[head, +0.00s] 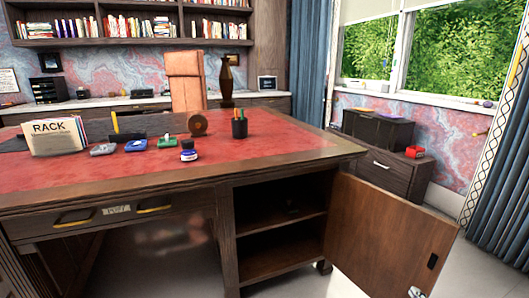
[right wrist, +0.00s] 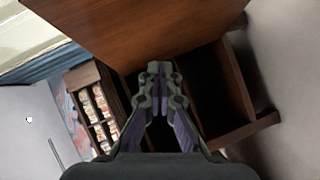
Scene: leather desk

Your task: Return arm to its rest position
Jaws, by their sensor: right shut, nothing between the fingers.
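My right gripper (head: 418,292) shows only as a small tip at the bottom edge of the head view, in front of the lower part of the open cabinet door (head: 385,235). In the right wrist view my right gripper (right wrist: 160,69) is shut with nothing between its fingers. A brown wooden panel (right wrist: 130,25) fills the top of that view, and I cannot tell whether the fingertips touch it. My left gripper is not in the head view.
The desk (head: 90,178) has a red leather top with a rack of papers (head: 53,136), a blue ink bottle (head: 188,150) and a pen cup (head: 239,126). Its right compartment (head: 280,240) stands open, with a shelf inside. The door swings out to the right. A low cabinet (head: 385,171) stands behind.

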